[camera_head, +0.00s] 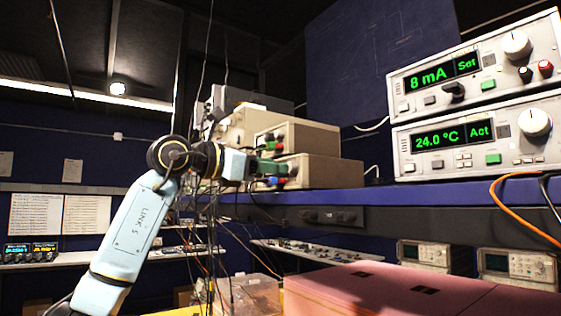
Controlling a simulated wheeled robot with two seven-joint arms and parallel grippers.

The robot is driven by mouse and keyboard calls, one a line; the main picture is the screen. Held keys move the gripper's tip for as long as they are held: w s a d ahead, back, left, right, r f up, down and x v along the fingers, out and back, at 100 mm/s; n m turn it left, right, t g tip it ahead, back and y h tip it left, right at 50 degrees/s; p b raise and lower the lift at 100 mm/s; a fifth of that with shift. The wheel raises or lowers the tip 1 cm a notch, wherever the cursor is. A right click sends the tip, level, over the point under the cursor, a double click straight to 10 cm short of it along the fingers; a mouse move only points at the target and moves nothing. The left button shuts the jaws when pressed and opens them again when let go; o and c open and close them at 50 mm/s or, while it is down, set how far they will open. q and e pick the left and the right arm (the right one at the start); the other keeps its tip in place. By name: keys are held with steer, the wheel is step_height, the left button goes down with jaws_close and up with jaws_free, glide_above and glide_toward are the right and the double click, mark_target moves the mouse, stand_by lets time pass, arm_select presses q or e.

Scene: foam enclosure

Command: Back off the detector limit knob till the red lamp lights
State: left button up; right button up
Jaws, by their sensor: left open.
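Two bench instruments stand stacked at the upper right. The upper instrument (470,78) reads "8 mA" and "Set" in green, with a pale round knob (515,44), a dark knob (452,91) and a red terminal (545,68). The lower instrument (480,137) reads "24.0 °C" and "Act", with its own pale knob (535,122). I cannot tell which knob is the detector limit knob, and I see no clearly lit red lamp. My left gripper (272,168) is open in front of the beige boxes, well left of both instruments. My right gripper is not in view.
Beige boxes (300,137) with coloured connectors sit on the blue shelf (340,202), behind my left gripper. Thin cables hang near my left arm. Pink foam (400,292) lies below the shelf. An orange cable (508,212) hangs at right. Two small oscilloscopes (515,266) stand lower right.

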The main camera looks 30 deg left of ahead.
mark_target(292, 167)
arm_select(q)
steer(key=shift+x, duration=1.15)
steer(key=shift+w+d+p, duration=0.15)
steer(key=shift+w+p, duration=0.1)
steer(key=shift+p, duration=0.05)
steer(key=shift+w, duration=0.1)
jaws_close()
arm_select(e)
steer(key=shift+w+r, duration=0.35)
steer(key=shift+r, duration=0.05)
